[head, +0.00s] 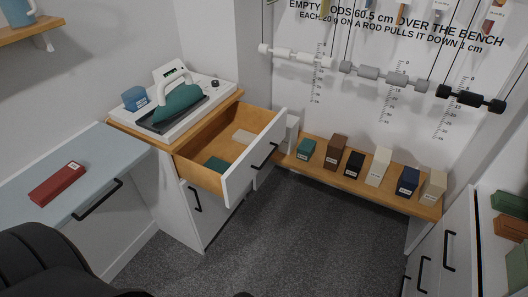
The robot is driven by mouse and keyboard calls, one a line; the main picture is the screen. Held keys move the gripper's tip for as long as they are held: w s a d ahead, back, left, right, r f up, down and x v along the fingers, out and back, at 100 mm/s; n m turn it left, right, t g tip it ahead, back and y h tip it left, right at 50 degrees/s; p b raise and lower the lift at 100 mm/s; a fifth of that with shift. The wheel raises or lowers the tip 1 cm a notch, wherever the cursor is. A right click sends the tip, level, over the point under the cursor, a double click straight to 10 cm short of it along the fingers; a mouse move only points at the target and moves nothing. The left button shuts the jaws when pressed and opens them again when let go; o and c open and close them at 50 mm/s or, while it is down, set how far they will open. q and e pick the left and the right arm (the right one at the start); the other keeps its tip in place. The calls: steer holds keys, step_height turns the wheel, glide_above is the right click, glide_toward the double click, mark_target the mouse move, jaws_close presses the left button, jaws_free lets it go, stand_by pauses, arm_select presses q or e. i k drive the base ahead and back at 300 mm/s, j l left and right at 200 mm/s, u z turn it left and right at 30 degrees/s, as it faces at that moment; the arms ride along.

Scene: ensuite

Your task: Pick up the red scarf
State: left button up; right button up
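A red oblong item (57,184) with a small white label lies on the pale blue counter top (110,158) at the left. It is the only red thing of that size in view and looks like the folded red scarf, though I cannot read its label. It lies flat, with nothing touching it from above. Neither of my grippers is in view.
An open wooden drawer (207,145) holds a green and a pale item. Above it stands a white appliance (172,118) with a green handled piece. Several blocks stand on a wooden bench (335,173) under hanging rods. Grey carpet (290,240) is clear.

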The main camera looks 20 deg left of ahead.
mark_target(52, 187)
steer(key=u, duration=2.35)
